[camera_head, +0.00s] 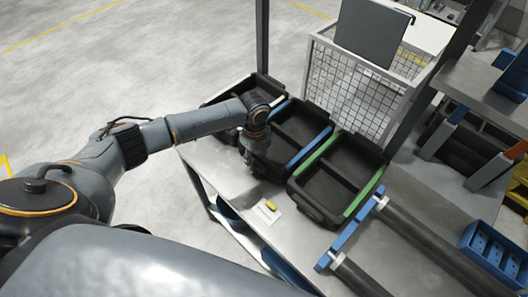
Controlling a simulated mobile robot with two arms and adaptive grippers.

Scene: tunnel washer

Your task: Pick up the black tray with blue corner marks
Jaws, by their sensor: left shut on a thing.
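A black tray with a blue strip along its right edge (303,128) stands in the middle of a row of black trays on the metal table. My left gripper (256,163) reaches down at the near end of this tray and is shut on its near rim. The gripper and wrist hide part of that rim and the fingertips. The tray looks empty and rests about level. My right gripper is not in view.
A black tray with green edges (325,187) stands close on the right, and another dark tray (228,93) on the left. A yellow item (271,205) lies on the table (232,182) in front. A wire mesh cage (345,92) stands behind. Blue-ended rollers (350,236) lie at right.

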